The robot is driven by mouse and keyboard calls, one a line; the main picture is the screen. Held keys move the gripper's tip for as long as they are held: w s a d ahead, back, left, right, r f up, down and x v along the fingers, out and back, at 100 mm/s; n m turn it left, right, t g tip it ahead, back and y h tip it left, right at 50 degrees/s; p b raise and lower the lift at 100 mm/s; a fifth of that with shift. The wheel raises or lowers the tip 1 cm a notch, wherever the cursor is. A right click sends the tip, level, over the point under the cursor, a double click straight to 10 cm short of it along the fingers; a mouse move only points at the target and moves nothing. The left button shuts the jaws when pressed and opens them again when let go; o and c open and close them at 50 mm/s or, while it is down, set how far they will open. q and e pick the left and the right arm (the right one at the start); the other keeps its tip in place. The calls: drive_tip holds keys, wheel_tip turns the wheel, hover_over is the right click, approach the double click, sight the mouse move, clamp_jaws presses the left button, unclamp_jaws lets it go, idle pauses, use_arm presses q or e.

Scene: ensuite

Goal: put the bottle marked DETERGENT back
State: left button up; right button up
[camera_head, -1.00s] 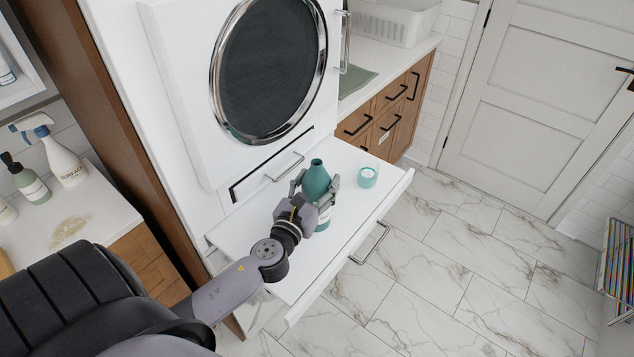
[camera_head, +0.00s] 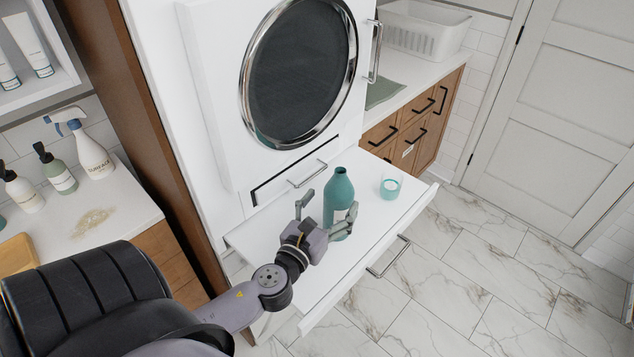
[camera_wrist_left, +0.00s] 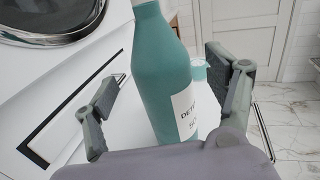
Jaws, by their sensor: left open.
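The teal DETERGENT bottle (camera_head: 339,200) stands upright on the white pull-out shelf (camera_head: 300,290) below the round machine door. It has no cap on, and its white label shows in the left wrist view (camera_wrist_left: 165,75). My left gripper (camera_head: 328,205) is open, with its fingers on either side of the bottle and apart from it. A small teal-and-white cup or cap (camera_head: 390,186) stands on the shelf to the right of the bottle. My right gripper is not in view.
A white machine with a round dark door (camera_head: 300,75) rises behind the shelf. At left, a counter holds a spray bottle (camera_head: 92,152), pump bottles (camera_head: 56,172) and a brownish spill (camera_head: 91,222). A white basket (camera_head: 428,32) sits on the back counter. Marble floor is open at right.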

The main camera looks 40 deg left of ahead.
use_arm(q)
drive_tip(key=s+d+b, duration=0.1)
drive_tip(key=s+b, duration=0.1)
drive_tip(key=s, duration=0.5)
